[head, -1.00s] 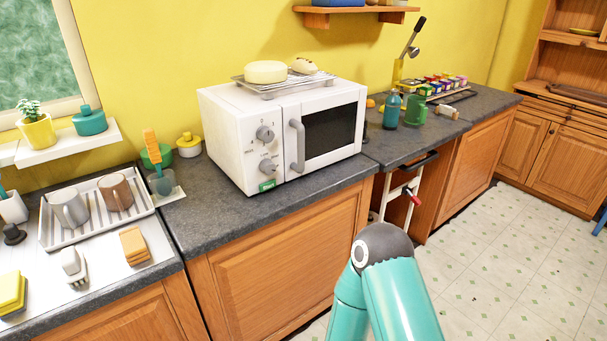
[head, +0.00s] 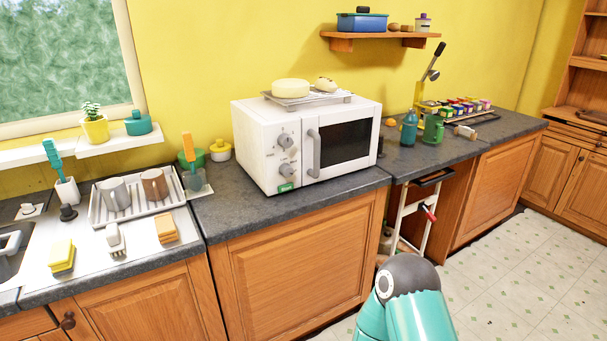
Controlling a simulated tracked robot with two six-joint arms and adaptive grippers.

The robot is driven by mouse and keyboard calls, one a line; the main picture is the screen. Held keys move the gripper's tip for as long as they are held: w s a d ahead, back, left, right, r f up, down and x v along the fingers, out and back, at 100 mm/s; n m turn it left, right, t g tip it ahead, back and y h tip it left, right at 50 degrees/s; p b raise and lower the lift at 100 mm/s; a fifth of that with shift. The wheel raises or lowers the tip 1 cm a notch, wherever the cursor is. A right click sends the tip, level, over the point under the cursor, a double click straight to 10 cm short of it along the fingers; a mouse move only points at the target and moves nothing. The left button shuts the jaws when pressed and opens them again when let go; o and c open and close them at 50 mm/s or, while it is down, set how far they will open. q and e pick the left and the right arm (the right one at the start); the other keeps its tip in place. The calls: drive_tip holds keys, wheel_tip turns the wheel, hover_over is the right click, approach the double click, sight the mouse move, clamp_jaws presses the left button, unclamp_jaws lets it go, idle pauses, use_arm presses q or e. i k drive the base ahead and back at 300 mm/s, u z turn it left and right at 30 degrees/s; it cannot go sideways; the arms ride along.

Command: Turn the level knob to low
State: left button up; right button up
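A white microwave (head: 258,150) stands on the dark grey counter in the middle of the head view. Its front panel has two grey round knobs, an upper knob (head: 285,141) and a lower knob (head: 287,170), left of the grey door handle (head: 314,153). The knob labels are too small to read, so I cannot tell which is the level knob or its setting. A green label (head: 286,187) sits below the lower knob. The door looks shut. Part of my teal arm shows at the bottom, right of the middle. Neither gripper is in view.
A dish rack (head: 138,198) with two mugs is on the left. Bare counter (head: 235,222) lies left of and before the microwave.

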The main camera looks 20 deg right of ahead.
sight(286, 169)
drive_tip(key=u, duration=0.1)
drive_tip(key=i, duration=0.9)
drive_tip(key=z, duration=0.2)
drive_tip(key=k, duration=0.85)
drive_tip(key=u, duration=0.2)
drive_tip(key=i, duration=0.85)
drive_tip(key=z, duration=0.1)
